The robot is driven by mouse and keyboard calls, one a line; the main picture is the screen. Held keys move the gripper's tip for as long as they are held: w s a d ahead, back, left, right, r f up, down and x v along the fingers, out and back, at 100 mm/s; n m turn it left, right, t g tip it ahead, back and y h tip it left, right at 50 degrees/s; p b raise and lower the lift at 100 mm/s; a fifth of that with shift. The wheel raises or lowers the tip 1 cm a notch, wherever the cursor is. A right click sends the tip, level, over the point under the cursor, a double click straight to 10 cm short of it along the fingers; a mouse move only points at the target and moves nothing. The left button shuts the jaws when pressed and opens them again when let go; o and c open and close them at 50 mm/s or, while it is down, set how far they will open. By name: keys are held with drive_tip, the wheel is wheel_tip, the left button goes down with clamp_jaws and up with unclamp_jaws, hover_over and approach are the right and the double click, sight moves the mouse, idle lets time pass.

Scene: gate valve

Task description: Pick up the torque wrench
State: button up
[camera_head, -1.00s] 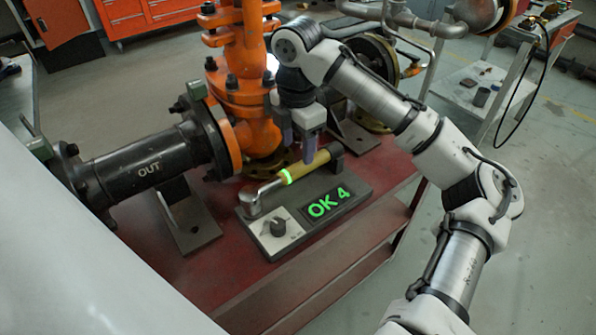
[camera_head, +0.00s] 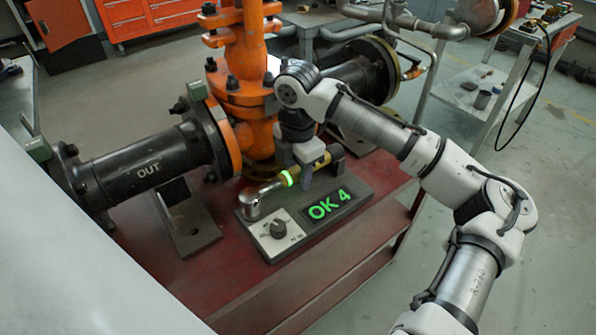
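The torque wrench (camera_head: 319,163) lies in its holder on the grey tester base. It has a yellow handle, a glowing green ring and a silver shaft and head at the left end. My gripper (camera_head: 298,171) points down at the handle, just right of the green ring. One finger shows on the near side of the handle, the other partly behind it. The gap between fingers and handle is too small to judge, so I cannot tell whether they grip it.
The tester base (camera_head: 352,202) has a knob (camera_head: 278,229) and a display (camera_head: 329,204) reading "OK 4". It stands on a red table (camera_head: 215,262). The orange valve (camera_head: 243,75) and black "OUT" pipe (camera_head: 140,168) stand close behind and left. The table front is clear.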

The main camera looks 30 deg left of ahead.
clamp_jaws()
drive_tip(key=shift+r, duration=0.2)
